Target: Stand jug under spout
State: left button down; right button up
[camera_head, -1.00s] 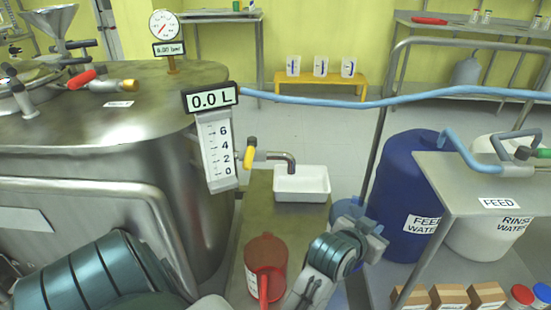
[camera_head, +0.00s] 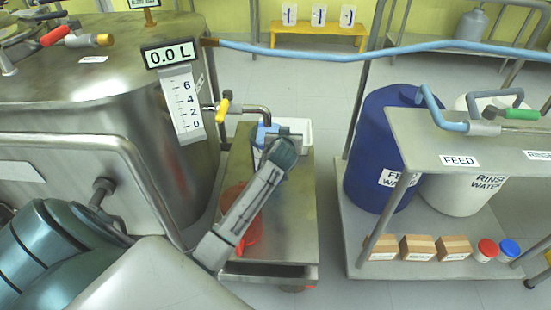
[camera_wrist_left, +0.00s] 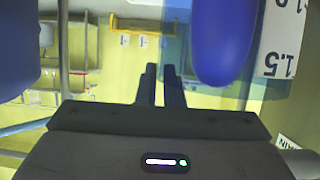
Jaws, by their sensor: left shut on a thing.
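The spout (camera_head: 255,108) is a bent metal pipe with a yellow valve lever (camera_head: 224,106) on the steel vessel's side. A blue thing (camera_head: 262,133), apparently part of a jug, is just below the spout's tip. In the left wrist view a smooth blue part (camera_wrist_left: 222,40) and a white scale (camera_wrist_left: 284,40) reading 1.5 upside down are close beside the fingers. My left gripper (camera_wrist_left: 162,85) is shut on this blue jug; the exact grip is unclear. In the head view my wrist hides the fingers and most of the jug. My right gripper is out of view.
A red jug (camera_head: 250,229) stands on the steel bench (camera_head: 285,215), partly behind my left arm. A white basin (camera_head: 302,130) is behind the blue jug. A sight gauge (camera_head: 182,105) hangs left of the spout. A shelf (camera_head: 425,140) with drums stands right.

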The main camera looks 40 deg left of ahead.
pick_arm(q)
notch_tip(320, 180, down, 7)
jog(key=shift+d+f+b, duration=0.1)
jog(key=shift+f+b, duration=0.1)
jog(key=shift+b, duration=0.85)
jog(key=c, duration=1.6)
grip_release()
jog(key=shift+o, duration=0.2)
jog(key=shift+r, duration=0.1)
